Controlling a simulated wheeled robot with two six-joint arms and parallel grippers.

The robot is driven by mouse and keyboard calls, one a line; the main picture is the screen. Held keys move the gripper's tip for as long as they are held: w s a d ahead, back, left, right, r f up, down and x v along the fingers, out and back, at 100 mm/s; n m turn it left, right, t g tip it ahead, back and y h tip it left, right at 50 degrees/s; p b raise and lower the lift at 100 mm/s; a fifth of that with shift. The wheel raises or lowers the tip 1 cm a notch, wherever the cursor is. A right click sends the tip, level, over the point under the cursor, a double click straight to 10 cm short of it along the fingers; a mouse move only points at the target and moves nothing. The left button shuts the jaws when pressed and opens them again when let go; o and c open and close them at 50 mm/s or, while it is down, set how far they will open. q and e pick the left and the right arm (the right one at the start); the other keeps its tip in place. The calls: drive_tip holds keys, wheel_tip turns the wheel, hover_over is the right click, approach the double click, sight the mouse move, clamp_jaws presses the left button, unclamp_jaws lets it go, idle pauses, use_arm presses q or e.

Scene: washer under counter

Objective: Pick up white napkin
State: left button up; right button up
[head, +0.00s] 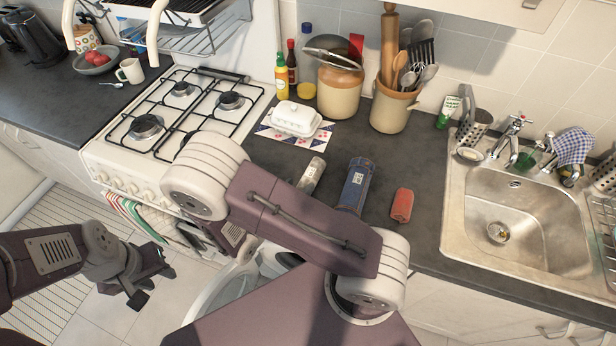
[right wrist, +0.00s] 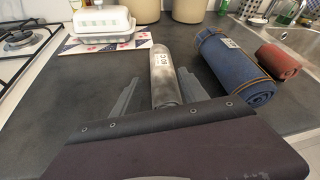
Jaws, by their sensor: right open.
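The white napkin is a pale grey-white roll with a printed label. It lies on the dark counter, in the head view (head: 314,172) just behind my right arm, which may hide its near end. In the right wrist view the napkin (right wrist: 164,72) stretches away from the camera. My right gripper (right wrist: 158,88) is open, one finger on each side of the napkin's near end; whether they touch it I cannot tell. In the head view the right fingers are not clearly seen. My left gripper (head: 152,287) hangs low over the floor at the left, apart from the counter; its opening is unclear.
Right of the napkin lie a blue roll (head: 355,185) and a red roll (head: 402,205). A white butter dish (head: 296,118) on a patterned mat stands behind it. The stove (head: 178,115) is left, the sink (head: 525,215) right. An open round washer door (head: 222,290) is below.

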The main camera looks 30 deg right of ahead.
sight(308, 178)
drive_tip(key=shift+w+d+f, duration=0.15)
drive_tip(key=shift+w+d, duration=0.05)
drive_tip(key=shift+d, duration=0.05)
drive_tip(key=x, duration=0.4)
drive_tip(key=shift+d+f+p, duration=0.1)
drive_tip(key=shift+d+p, duration=0.3)
drive_tip(key=shift+d, duration=0.05)
drive_tip(key=shift+w+d+f, duration=0.25)
drive_tip(key=shift+w+d, duration=0.05)
drive_tip(key=shift+w, duration=0.05)
drive_tip(key=c, duration=1.1)
